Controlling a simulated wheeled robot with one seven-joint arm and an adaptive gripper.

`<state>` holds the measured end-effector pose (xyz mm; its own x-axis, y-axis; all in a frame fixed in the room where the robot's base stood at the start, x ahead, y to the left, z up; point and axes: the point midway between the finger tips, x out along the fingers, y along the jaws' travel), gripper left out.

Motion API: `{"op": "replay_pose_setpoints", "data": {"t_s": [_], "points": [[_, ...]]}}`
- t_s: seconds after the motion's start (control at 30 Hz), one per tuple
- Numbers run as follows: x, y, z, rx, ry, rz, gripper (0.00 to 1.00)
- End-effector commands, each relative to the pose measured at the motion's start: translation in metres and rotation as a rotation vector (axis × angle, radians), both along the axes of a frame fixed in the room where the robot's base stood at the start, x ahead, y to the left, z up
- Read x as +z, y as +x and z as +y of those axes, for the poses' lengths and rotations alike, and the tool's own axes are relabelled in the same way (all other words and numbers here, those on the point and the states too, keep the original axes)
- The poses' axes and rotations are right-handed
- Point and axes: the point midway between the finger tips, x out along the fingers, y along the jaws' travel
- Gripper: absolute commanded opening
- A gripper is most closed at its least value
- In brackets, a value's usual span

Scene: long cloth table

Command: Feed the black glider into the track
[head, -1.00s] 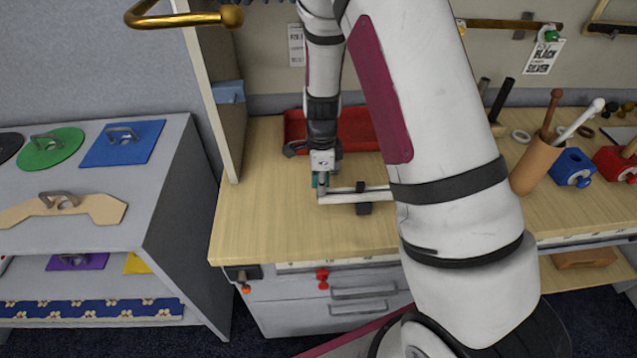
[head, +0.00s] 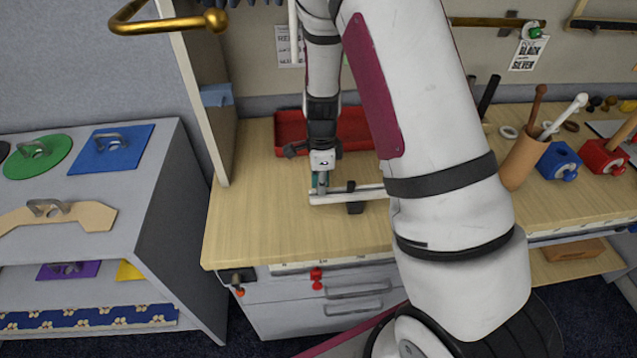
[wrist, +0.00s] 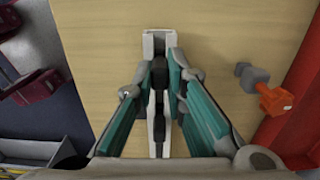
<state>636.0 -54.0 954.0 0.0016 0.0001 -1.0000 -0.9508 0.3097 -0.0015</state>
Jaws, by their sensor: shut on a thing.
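The track (head: 370,191) is a pale, narrow rail lying along the table, its left end free. It runs up the middle of the wrist view (wrist: 159,40). A dark block, which looks like the black glider (wrist: 159,73), sits in line with the rail between my fingertips. My gripper (head: 320,185) is over the left end of the track with its teal-padded fingers closed in on both sides of the block (wrist: 159,66). The glider is hidden in the head view. A second dark piece (head: 355,203) sits on the track further right. How far the glider is engaged cannot be told.
A red tray (head: 285,130) lies behind my gripper. A grey-and-orange object (wrist: 274,100) lies near it in the wrist view. A tan cup (head: 523,163), a blue block (head: 558,162) and a red block (head: 603,157) stand at right. The front left tabletop is clear.

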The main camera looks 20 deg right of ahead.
Motion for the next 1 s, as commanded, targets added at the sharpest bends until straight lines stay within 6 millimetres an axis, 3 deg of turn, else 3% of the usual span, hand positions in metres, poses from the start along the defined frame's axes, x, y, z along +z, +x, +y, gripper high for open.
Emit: {"op": "replay_pose_setpoints", "data": {"t_s": [1.0], "points": [[0.0, -0.007, -0.022, -0.001, 0.0, 0.0, 0.0]]}}
